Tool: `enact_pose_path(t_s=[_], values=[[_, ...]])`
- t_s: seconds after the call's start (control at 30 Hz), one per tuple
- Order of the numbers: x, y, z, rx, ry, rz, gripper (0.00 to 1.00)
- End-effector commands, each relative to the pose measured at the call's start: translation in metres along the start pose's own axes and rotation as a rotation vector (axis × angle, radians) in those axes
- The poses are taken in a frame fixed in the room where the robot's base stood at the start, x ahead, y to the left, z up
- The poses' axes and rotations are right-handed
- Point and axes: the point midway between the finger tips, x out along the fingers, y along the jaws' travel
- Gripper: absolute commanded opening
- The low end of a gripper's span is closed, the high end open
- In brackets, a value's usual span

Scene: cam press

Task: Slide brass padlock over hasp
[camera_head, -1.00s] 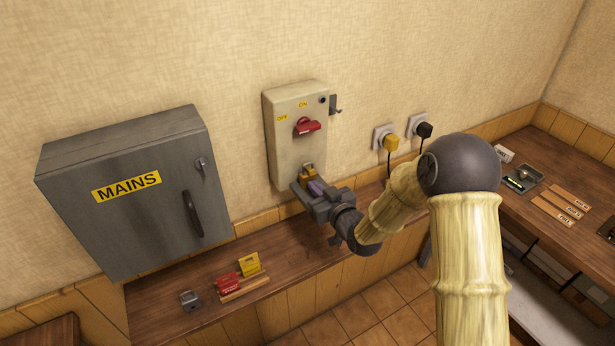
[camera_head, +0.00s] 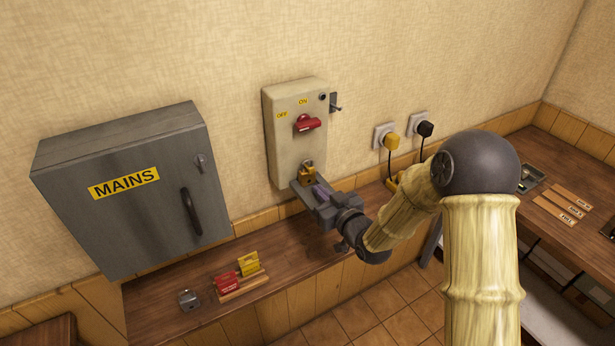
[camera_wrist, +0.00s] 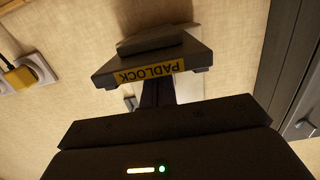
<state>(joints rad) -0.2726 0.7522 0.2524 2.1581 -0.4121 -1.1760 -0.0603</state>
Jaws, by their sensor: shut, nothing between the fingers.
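The brass padlock (camera_head: 306,172) sits at the foot of the cream switch box (camera_head: 297,125), on a dark ledge. In the wrist view a dark ledge with a yellow PADLOCK label (camera_wrist: 150,72) shows upside down; the brass padlock is not seen there. My gripper (camera_head: 322,192) is shut and empty, just below and right of the padlock. Its fingertips, partly hidden by the ledge in the wrist view (camera_wrist: 157,92), are close to the ledge; contact cannot be told. A grey metal bracket (camera_head: 335,103), possibly the hasp, sticks out from the box's upper right side.
A red switch handle (camera_head: 307,123) is on the box front. The grey MAINS cabinet (camera_head: 130,190) stands left. Red (camera_head: 227,282) and yellow (camera_head: 248,263) tags and a grey lock-like piece (camera_head: 189,299) are on the wooden counter (camera_head: 160,318). Two plugs are on the wall right.

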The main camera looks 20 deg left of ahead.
Motion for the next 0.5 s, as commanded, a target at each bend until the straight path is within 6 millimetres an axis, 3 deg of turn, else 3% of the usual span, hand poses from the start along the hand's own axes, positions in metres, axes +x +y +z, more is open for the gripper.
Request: enact_pose_path(t_s=[0.5], values=[[-0.033, 0.000, 0.004, -0.001, 0.000, 0.000, 0.00]])
